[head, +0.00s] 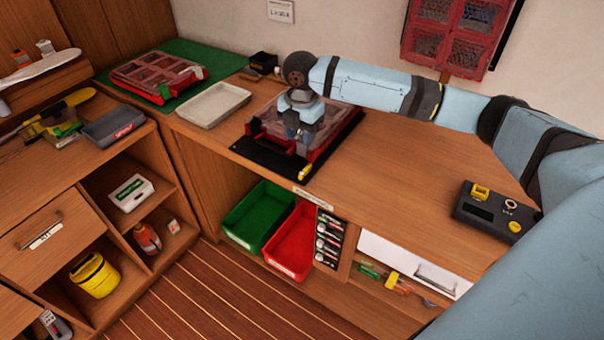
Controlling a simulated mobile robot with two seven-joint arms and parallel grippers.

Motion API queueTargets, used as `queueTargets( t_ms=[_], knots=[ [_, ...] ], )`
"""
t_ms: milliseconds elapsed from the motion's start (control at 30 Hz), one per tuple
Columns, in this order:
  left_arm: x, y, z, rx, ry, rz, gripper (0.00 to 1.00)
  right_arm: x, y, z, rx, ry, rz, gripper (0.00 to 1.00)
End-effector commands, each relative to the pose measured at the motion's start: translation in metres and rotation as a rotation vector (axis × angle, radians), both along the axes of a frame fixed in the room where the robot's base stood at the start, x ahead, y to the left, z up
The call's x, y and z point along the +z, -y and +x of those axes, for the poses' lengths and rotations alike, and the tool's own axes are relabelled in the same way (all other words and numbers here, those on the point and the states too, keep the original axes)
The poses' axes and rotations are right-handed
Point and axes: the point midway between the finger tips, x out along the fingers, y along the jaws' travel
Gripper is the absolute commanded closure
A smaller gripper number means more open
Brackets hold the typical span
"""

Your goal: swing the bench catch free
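A red case with a clear lid (338,118) sits on a black mat (262,156) on the wooden bench (400,185). No catch shows clearly. My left gripper is out of view.
A grey-white tray (213,104) and another red case (157,76) on a green mat (215,60) lie left of the gripper. A dark box with a yellow button (490,212) stands at the right. Green (257,214) and red (292,241) bins sit below. The bench's middle is clear.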

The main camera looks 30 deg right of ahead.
Motion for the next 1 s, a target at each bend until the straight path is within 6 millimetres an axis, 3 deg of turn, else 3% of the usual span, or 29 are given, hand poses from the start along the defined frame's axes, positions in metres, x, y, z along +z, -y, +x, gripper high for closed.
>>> queueTargets(
  t_ms=[167, 700, 1000],
  knots=[
    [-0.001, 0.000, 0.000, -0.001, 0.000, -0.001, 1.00, -0.006, 0.005, 0.000, 0.012, -0.013, -0.010, 0.62],
    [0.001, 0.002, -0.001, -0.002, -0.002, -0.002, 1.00, -0.111, 0.005, -0.001, 0.009, -0.011, -0.010, 0.62],
    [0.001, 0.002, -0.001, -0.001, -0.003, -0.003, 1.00, -0.133, 0.004, 0.000, 0.010, -0.009, -0.009, 0.62]
  ],
)
